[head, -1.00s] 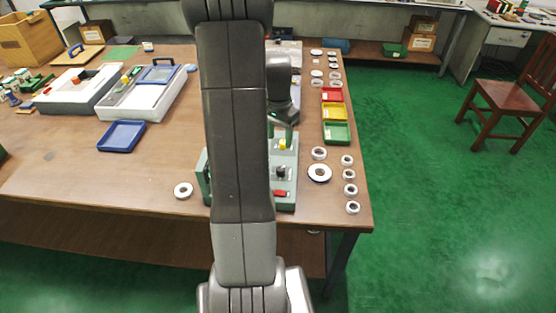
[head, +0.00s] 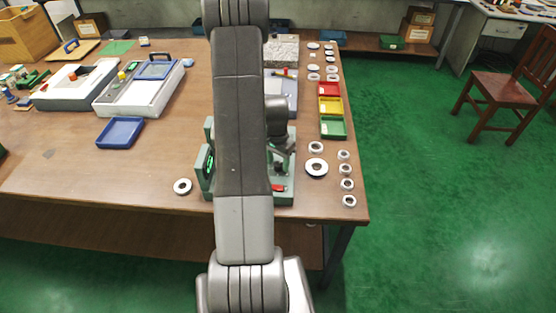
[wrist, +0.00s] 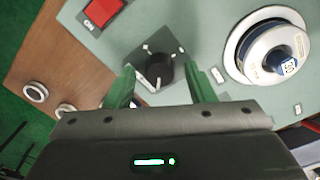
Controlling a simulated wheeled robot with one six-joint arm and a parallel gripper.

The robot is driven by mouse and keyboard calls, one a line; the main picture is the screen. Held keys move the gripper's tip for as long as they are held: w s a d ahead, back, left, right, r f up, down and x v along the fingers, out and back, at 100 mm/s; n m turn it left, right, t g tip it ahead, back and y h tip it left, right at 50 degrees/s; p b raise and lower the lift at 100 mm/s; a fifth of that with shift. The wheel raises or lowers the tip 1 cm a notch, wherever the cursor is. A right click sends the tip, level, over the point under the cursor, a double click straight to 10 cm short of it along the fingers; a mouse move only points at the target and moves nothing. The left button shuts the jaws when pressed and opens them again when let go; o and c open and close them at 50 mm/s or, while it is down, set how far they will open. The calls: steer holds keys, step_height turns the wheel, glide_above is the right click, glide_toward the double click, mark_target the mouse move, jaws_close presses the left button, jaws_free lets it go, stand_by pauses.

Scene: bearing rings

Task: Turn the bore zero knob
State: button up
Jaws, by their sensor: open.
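The bore zero knob (wrist: 154,71) is black and round with a white pointer line, set on a dark square plate with small white marks on the grey-green panel. My gripper (wrist: 158,80) is open, its two green fingers on either side of the knob in the wrist view. I cannot tell how deep the fingers reach or whether they touch it. In the head view my gripper (head: 281,152) is low over the bench instrument (head: 285,200), mostly hidden by my arm.
A red switch (wrist: 102,12) is beside the knob on the panel. A bearing ring (wrist: 266,45) sits around a blue-centred hub on the other side. Loose rings (head: 316,168) and red, yellow and green trays (head: 333,128) lie to the instrument's right.

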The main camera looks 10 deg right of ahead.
steer(key=shift+c, duration=0.2)
steer(key=c, duration=0.9)
steer(key=shift+c, duration=0.2)
steer(key=shift+n+b, duration=0.3)
steer(key=shift+b, duration=0.1)
steer(key=shift+f+n+b, duration=0.15)
steer(key=shift+n+b, duration=1.5)
steer(key=shift+n, duration=0.15)
steer(key=n+b, duration=0.3)
steer(key=n, duration=0.2)
steer(key=shift+r, duration=0.2)
steer(key=shift+n, duration=0.4)
